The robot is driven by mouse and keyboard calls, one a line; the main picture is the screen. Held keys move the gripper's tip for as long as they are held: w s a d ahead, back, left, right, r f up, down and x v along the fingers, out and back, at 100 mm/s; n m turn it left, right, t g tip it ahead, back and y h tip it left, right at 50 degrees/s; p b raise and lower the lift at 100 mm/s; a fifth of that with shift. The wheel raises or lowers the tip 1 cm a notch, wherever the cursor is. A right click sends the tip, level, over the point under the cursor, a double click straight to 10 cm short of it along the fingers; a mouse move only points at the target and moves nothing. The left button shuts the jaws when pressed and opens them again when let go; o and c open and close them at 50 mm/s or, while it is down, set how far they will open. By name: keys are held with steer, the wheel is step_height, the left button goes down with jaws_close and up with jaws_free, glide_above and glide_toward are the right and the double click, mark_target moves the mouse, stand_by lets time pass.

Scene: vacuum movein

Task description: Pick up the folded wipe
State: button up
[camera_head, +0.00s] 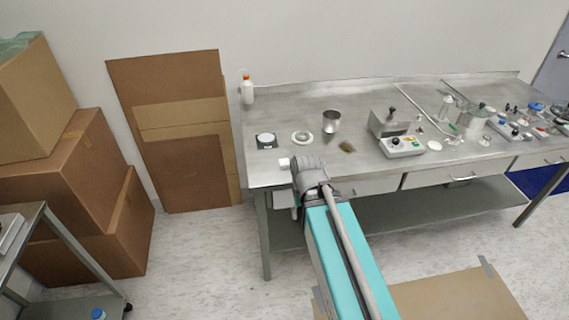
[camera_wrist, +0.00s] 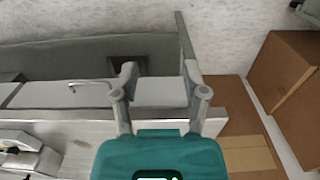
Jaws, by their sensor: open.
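A small white piece (camera_head: 284,163) shows at the front left of the steel bench (camera_head: 370,95), directly left of my wrist in the head view. It may be the folded wipe, but it is too small to be sure. My gripper (camera_wrist: 160,72) is open, with nothing seen between its fingers. In the wrist view the fingers stand over the bench's front side, with a pale drawer front beyond them. My arm hides part of the bench's front edge in the head view. I cannot make out the wipe in the wrist view.
Behind my gripper on the bench are a metal cup (camera_head: 331,121), a white ring-shaped part (camera_head: 302,137), a dark square device (camera_head: 266,140) and a brown tuft (camera_head: 347,147). A grey device (camera_head: 402,146) stands farther right. Cardboard boxes (camera_head: 80,165) stand left; floor lies between.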

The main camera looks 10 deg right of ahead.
steer(key=o, duration=0.4)
steer(key=shift+w+d+r, duration=0.1)
steer(key=shift+w+d, duration=0.05)
steer(key=shift+w, duration=0.15)
steer(key=shift+c, duration=0.2)
steer(key=shift+o, duration=1.2)
steer(key=w+r+t+p, duration=0.2)
steer(key=w+r+p, duration=0.1)
steer(key=w, duration=0.8)
steer(key=w+r+t+p, duration=0.2)
steer(key=w+r, duration=0.3)
steer(key=w, duration=0.7)
steer(key=shift+w+a+t+p, duration=0.25)
steer(key=shift+a+p, duration=0.2)
steer(key=shift+p, duration=0.4)
steer(key=shift+s+f, duration=0.1)
steer(key=b, duration=0.8)
glide_above(284, 162)
steer(key=s, duration=0.2)
step_height(284, 162, down, 8)
steer(key=shift+a, duration=0.15)
steer(key=shift+f, duration=0.1)
steer(key=b+x, duration=0.3)
steer(key=shift+d, duration=0.25)
steer(key=shift+b+x, duration=1)
steer(key=shift+x, duration=0.05)
